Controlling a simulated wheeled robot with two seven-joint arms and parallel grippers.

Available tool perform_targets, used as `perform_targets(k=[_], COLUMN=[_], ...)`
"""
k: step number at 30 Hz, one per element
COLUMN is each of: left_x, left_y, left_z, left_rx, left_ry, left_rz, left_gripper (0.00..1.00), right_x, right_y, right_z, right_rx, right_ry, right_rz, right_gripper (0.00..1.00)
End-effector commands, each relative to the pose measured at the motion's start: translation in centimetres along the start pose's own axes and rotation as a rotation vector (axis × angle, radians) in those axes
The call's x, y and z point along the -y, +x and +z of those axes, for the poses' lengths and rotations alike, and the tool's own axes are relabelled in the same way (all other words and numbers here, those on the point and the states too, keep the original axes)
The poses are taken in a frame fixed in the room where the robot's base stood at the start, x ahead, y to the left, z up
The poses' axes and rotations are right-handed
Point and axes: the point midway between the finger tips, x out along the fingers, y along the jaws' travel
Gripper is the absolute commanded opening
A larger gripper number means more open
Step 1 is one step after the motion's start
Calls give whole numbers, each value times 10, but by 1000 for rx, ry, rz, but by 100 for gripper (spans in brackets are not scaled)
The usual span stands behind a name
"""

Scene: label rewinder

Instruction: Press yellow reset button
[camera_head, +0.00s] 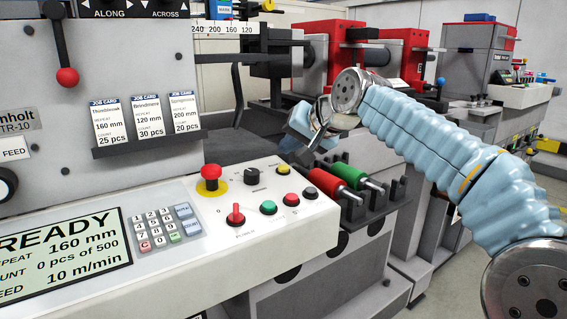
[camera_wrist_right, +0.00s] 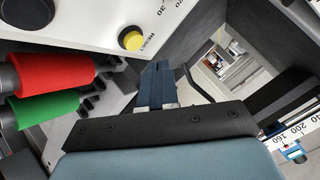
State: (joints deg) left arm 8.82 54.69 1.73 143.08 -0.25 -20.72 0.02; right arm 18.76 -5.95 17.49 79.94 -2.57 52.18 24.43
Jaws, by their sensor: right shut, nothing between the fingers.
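The yellow reset button (camera_head: 283,168) sits at the top right of the white control panel (camera_head: 325,216) in the head view. In the right wrist view the yellow button (camera_wrist_right: 131,39) is up and left of my fingers, with the word RESET beside it. My right gripper (camera_head: 289,146) is just above and beyond the button in the head view. Its fingers (camera_wrist_right: 160,82) are shut together and empty, and look apart from the button. My left gripper is not in view.
A red mushroom button (camera_head: 211,172), a black knob (camera_head: 252,176), a red lever switch (camera_head: 236,214) and a green button (camera_head: 268,207) share the panel. Red (camera_head: 323,183) and green (camera_head: 341,172) rollers rest in a rack to its right. A grey machine body (camera_head: 100,80) stands at left.

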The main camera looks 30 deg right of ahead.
Motion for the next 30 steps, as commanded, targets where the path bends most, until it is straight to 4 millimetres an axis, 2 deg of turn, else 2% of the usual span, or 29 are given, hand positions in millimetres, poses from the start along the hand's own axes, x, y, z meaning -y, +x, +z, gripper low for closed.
perform_targets(k=[2, 11, 30], left_x=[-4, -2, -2], left_y=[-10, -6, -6], left_z=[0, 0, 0], left_rx=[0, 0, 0], left_ry=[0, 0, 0], left_rz=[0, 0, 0], left_gripper=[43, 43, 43], right_x=[7, 17, 17], right_y=[-9, -23, -24], right_z=[-7, -17, -17], right_rx=[-1, -1, 0], right_ry=[0, 0, 0], right_rz=[0, -1, 0], right_gripper=[0, 0, 0])
